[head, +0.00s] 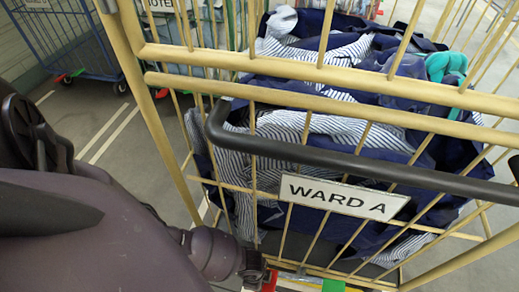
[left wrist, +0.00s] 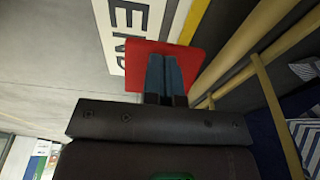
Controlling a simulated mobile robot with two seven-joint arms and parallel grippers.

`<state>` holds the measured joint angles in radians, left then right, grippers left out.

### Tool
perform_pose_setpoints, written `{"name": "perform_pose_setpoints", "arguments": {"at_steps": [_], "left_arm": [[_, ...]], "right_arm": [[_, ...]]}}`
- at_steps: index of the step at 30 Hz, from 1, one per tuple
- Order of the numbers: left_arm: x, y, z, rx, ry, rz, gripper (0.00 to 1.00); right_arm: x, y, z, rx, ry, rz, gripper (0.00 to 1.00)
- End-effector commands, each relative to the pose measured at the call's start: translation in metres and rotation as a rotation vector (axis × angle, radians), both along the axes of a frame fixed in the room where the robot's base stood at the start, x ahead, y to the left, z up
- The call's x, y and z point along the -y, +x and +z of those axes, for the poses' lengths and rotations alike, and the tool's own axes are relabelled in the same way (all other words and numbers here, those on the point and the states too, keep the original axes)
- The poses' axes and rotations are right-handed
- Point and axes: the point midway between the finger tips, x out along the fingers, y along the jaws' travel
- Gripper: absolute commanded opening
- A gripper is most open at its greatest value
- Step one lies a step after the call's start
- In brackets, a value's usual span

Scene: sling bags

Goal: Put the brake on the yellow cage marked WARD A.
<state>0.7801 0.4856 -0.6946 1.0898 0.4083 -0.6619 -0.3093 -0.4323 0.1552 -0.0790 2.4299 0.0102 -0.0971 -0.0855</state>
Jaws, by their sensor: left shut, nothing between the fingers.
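The yellow cage (head: 150,120) fills the right of the head view, with a WARD A sign (head: 345,197) below its black push handle (head: 330,157). It holds striped and navy cloth. At its bottom edge are a red pedal (head: 269,281) and a green pedal (head: 333,286). My left gripper (head: 252,270) reaches down beside the red pedal, its tips hard to see there. In the left wrist view its fingers (left wrist: 165,77) are together and empty, in front of the red pedal (left wrist: 194,58). I cannot tell whether they touch it. My right gripper is out of view.
A blue cage (head: 70,40) with red and green pedals stands at the back left. Another cage marked NOTE (head: 165,5) stands behind the yellow one. Grey floor with white lines (head: 110,135) is clear at left. Floor lettering (left wrist: 130,35) lies beyond the red pedal.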

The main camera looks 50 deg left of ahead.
Motion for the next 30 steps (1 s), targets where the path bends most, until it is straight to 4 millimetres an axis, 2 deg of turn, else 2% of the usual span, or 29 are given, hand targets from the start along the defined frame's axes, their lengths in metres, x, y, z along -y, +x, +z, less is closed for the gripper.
{"name": "perform_pose_setpoints", "arguments": {"at_steps": [16, 27, 30], "left_arm": [[0.0, 0.001, 0.005, 0.004, 0.0, 0.0, 0.0], [-0.001, 0.0, 0.048, 0.016, -0.001, 0.003, 0.0], [-0.015, -0.01, 0.062, 0.014, 0.001, 0.003, 0.0]], "right_arm": [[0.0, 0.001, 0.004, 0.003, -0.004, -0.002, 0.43], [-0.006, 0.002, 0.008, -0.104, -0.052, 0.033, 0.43], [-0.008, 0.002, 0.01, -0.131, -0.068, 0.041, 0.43]]}}
